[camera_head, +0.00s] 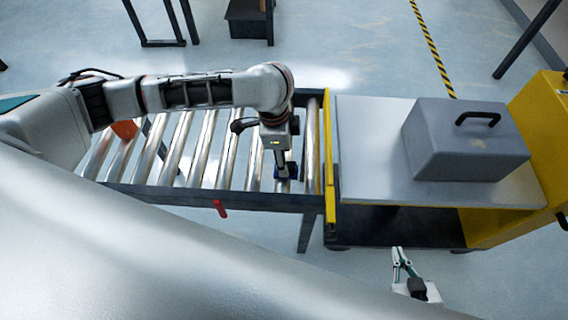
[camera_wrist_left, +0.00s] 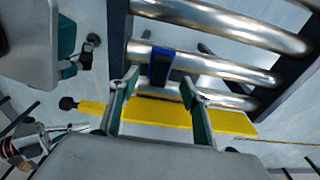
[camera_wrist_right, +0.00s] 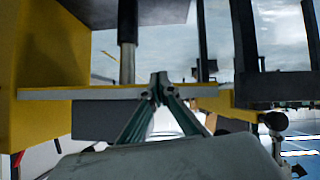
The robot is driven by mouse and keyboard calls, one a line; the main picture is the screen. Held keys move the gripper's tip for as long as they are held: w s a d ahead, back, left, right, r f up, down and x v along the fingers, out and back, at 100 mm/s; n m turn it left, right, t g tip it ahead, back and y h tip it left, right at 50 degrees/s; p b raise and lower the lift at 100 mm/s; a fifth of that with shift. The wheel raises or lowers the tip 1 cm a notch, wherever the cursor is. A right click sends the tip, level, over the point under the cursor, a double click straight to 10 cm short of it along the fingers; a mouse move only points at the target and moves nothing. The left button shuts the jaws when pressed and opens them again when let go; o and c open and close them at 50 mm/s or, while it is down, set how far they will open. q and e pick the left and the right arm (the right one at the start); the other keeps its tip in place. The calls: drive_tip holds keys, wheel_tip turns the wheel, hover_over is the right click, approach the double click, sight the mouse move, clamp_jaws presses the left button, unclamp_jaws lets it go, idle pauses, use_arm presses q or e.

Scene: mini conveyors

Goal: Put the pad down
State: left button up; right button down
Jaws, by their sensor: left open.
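The pad is a small dark blue piece (camera_head: 293,170) on the metal rollers of the conveyor, near its right end. It also shows in the left wrist view as a blue strip (camera_wrist_left: 161,68) lying across a roller, just past my fingertips. My left gripper (camera_head: 283,166) points down at the pad; its fingers (camera_wrist_left: 160,82) are open, with a gap between them. Contact between fingers and pad cannot be told. My right gripper (camera_head: 400,258) is low in front of the cart, away from the pad. In the right wrist view its fingertips (camera_wrist_right: 159,84) meet, with nothing seen between them.
The roller conveyor (camera_head: 165,192) has a yellow end plate (camera_head: 330,160). Beside it stands a cart with a pale top (camera_head: 370,150), holding a grey case (camera_head: 450,150) with a black handle. A yellow cabinet (camera_head: 545,140) stands at the right. Floor shows below the conveyor.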

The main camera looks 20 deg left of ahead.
use_arm(q)
drive_tip(key=r, duration=0.1)
drive_tip(key=r+p, duration=0.1)
drive_tip(key=r, duration=0.3)
drive_tip(key=shift+a+r+p, duration=0.15)
drive_tip(key=shift+a+p, duration=0.15)
drive_tip(key=shift+p, duration=0.05)
drive_tip(key=shift+s+a+r, duration=0.1)
drive_tip(key=shift+s+r, duration=0.1)
drive_tip(key=shift+r, duration=0.55)
use_arm(e)
drive_tip(key=shift+s+a+r+g, duration=0.15)
drive_tip(key=shift+s+a, duration=0.1)
drive_tip(key=shift+s, duration=0.2)
drive_tip(key=shift+s+a+r+g, duration=0.1)
drive_tip(key=shift+s+a+g, duration=0.1)
drive_tip(key=shift+s, duration=0.25)
drive_tip(key=shift+w+d+r, duration=0.1)
drive_tip(key=shift+w+r, duration=0.1)
drive_tip(key=shift+w, duration=0.1)
